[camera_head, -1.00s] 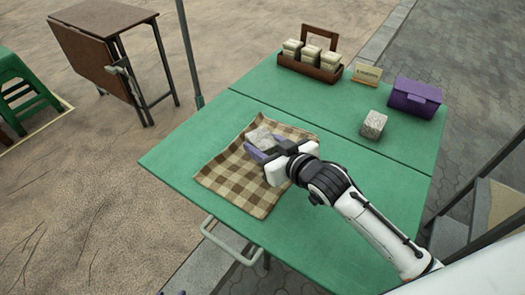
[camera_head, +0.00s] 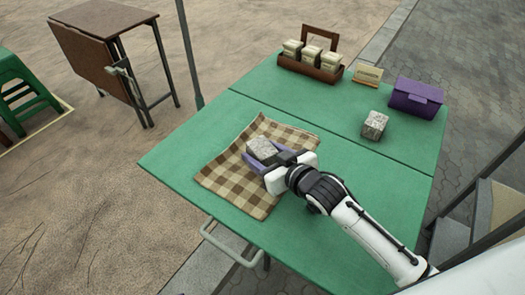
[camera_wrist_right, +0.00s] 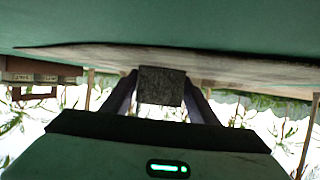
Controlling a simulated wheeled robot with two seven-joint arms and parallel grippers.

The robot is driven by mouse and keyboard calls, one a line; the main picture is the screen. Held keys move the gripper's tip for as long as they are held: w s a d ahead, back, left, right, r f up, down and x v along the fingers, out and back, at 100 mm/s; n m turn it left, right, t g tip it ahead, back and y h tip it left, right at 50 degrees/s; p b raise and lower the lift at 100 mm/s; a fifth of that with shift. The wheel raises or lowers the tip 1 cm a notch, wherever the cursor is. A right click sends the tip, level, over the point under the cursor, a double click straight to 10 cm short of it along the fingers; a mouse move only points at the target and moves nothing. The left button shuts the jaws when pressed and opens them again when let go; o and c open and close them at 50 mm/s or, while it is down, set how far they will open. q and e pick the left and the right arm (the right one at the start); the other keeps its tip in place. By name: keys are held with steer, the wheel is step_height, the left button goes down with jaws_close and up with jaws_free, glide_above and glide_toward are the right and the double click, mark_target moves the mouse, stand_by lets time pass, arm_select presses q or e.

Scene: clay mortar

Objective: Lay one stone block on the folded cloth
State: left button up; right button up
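A grey stone block (camera_head: 262,147) is at the checked brown-and-cream folded cloth (camera_head: 235,181), over its upper right part in the head view. My right gripper (camera_head: 266,154) is shut on this block, one purple finger on each side. In the right wrist view the block (camera_wrist_right: 161,86) sits between the two fingertips, close against the cloth (camera_wrist_right: 235,72). Whether its underside touches the cloth is hard to tell. A second stone block (camera_head: 374,125) stands on the green table, right of the cloth. My left gripper is not in view.
The table is bare around the cloth. A brown folding table (camera_head: 105,45) and green stool (camera_head: 22,92) stand apart at left.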

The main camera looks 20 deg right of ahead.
steer(key=shift+o, duration=0.3)
steer(key=shift+d, duration=0.1)
steer(key=shift+r, duration=0.25)
steer(key=v, duration=0.3)
steer(key=p+v, duration=0.1)
steer(key=v, duration=0.3)
steer(key=p+v, duration=0.1)
steer(key=v, duration=0.2)
steer(key=shift+s+r, duration=0.25)
steer(key=shift+r, duration=0.25)
steer(key=shift+s+d+r, duration=0.15)
steer(key=shift+s+r, duration=0.15)
steer(key=shift+s, duration=0.35)
